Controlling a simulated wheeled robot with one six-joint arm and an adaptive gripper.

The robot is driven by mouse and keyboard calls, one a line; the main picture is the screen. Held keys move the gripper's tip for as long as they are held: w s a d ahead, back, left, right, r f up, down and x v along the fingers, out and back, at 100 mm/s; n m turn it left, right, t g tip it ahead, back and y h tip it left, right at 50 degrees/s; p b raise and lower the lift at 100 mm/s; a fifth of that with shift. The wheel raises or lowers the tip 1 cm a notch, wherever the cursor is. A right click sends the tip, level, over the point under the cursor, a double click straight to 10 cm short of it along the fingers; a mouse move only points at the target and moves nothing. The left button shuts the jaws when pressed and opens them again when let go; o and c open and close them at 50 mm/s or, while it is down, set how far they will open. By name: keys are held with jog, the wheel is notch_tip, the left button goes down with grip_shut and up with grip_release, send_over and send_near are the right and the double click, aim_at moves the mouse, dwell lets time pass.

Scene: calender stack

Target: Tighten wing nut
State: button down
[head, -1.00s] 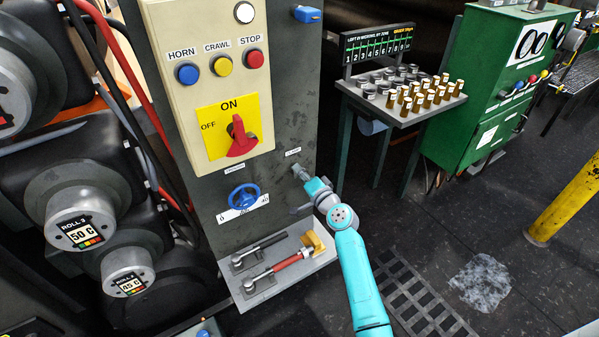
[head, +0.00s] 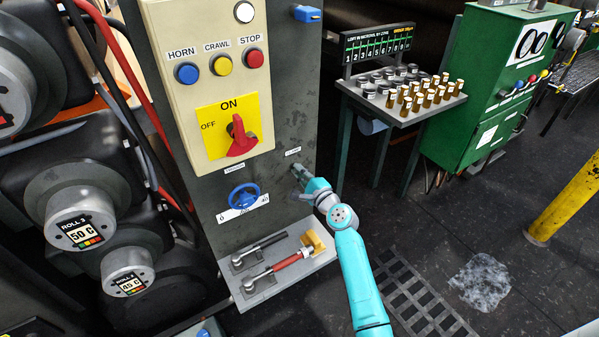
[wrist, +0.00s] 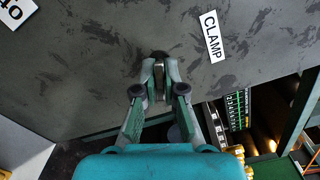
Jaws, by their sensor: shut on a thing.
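The wing nut (wrist: 159,72) is a small metal piece on the grey panel, beside the CLAMP label (wrist: 212,37). My gripper (wrist: 160,78) is shut on it, with one finger on each side. The fingers cover much of the nut, so its wings are hard to make out. In the head view my gripper (head: 299,173) meets the panel just below the CLAMP label (head: 293,152); the nut is hidden there.
A blue handwheel (head: 244,196) is left of my gripper. Below, a shelf (head: 262,296) holds a red-handled tool (head: 288,265) and a black-handled one (head: 262,246). A stand of brass and grey pieces (head: 425,118) is to the right.

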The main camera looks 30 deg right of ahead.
jog(key=shift+f+m, duration=0.1)
jog(key=shift+m, duration=0.3)
jog(key=c, duration=1.3)
grip_release()
jog(key=s, duration=1.2)
